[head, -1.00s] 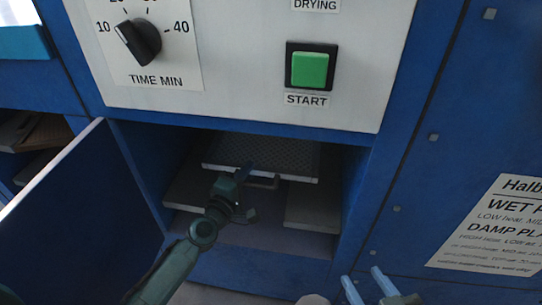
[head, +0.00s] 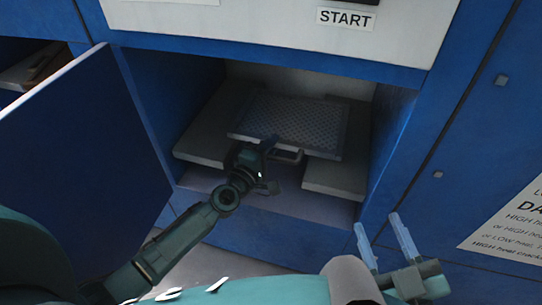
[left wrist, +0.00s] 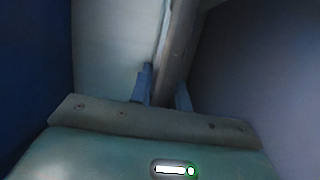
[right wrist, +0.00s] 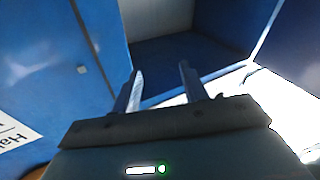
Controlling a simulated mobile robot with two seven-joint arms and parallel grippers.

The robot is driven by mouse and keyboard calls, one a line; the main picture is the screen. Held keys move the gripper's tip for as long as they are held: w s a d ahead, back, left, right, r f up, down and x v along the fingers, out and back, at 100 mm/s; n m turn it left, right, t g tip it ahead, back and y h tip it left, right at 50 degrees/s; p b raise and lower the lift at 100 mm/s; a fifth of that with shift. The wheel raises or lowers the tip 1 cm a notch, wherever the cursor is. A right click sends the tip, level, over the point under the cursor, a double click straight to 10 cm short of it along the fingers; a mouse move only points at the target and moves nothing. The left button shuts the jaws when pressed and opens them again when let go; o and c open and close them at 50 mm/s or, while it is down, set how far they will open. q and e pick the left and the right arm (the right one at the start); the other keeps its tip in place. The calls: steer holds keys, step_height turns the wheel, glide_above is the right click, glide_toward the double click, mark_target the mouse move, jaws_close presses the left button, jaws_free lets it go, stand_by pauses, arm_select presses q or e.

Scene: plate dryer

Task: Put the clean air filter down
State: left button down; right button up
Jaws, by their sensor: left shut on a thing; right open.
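The air filter (head: 288,122) is a flat grey mesh panel in a light frame with a handle at its front edge. It lies level inside the open compartment, spanning the gap between two side ledges; whether it touches them is unclear. My left gripper (head: 270,158) reaches into the compartment and is shut on the filter's front handle. In the left wrist view the fingers (left wrist: 162,92) close on an edge of it. My right gripper (head: 385,238) is open and empty, outside the compartment at the lower right. Its spread fingers (right wrist: 168,88) also show in the right wrist view.
The left ledge (head: 212,140) and right ledge (head: 335,178) have a gap between them. The blue door (head: 85,150) stands open at the left. A white panel with a START label (head: 346,18) is above the opening. A blue wall with a notice (head: 510,225) is at the right.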

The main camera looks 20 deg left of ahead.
arm_select(q)
steer(key=shift+f, duration=0.35)
steer(key=shift+f, duration=0.2)
steer(key=c, duration=1.3)
jaws_free()
steer(key=shift+r, duration=0.1)
steer(key=v, duration=0.7)
steer(key=shift+s+a+r, duration=0.1)
steer(key=shift+s, duration=0.15)
